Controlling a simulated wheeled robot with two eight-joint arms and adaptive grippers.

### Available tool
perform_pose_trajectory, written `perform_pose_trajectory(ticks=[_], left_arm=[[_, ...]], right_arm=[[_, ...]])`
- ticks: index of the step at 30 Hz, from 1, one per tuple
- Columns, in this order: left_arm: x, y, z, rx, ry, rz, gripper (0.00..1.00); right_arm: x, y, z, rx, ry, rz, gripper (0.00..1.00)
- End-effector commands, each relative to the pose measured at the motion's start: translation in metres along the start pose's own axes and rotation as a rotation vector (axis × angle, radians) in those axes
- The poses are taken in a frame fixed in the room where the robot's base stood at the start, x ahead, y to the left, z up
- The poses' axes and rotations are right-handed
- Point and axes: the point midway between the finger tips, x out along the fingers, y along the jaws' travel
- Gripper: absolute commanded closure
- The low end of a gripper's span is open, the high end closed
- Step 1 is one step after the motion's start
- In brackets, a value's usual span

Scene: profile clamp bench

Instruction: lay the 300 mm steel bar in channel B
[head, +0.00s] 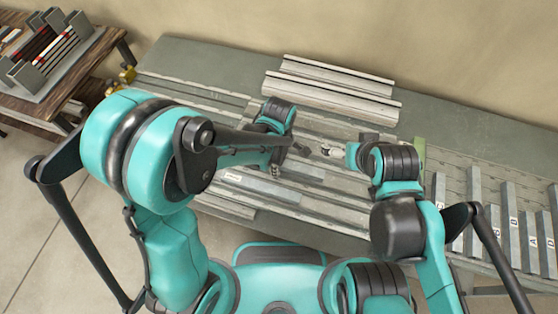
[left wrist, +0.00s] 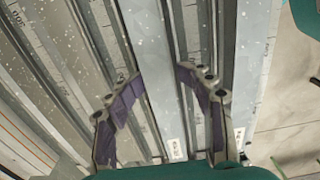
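Several grey steel bars and channels lie on the bench fixture; I cannot tell which is channel B or which bar is 300 mm. A flat grey bar (head: 262,187) with a white label at its left end lies in the middle of the fixture. My left gripper (head: 289,160) is low over the fixture. In the left wrist view my left gripper (left wrist: 160,76) is open, its purple-padded fingers on either side of a labelled grey bar (left wrist: 160,105); contact is unclear. A wider labelled bar (left wrist: 254,60) lies to its right. My right gripper (head: 332,150) hovers near the fixture's middle, its fingers too small to judge.
Two long pale profiles (head: 335,85) lie at the back of the bench (head: 200,58). Upright bars lettered A to D (head: 512,225) stand at the right. A wooden table (head: 60,108) with a slotted rack (head: 62,55) stands at the far left. The bench's back right is clear.

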Motion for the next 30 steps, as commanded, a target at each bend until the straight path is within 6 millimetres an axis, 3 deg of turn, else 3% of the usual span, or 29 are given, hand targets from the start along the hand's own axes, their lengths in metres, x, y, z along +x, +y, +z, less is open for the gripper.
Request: perform_pose_trajectory(ticks=[7, 15, 21, 30], left_arm=[[-0.022, 0.001, 0.000, -0.001, 0.001, 0.002, 0.54], [-0.086, 0.000, 0.000, -0.001, 0.001, 0.001, 0.54], [-0.120, 0.001, 0.000, -0.001, 0.001, 0.001, 0.54], [-0.133, 0.000, -0.001, 0.001, 0.001, 0.002, 0.54]], right_arm=[[-0.015, 0.000, -0.011, 0.000, 0.000, 0.000, 0.00], [-0.032, 0.000, -0.023, 0.000, 0.000, 0.000, 0.00], [-0.040, 0.000, -0.029, 0.000, 0.000, 0.000, 0.00], [-0.042, 0.000, -0.030, 0.000, 0.000, 0.000, 0.00]])
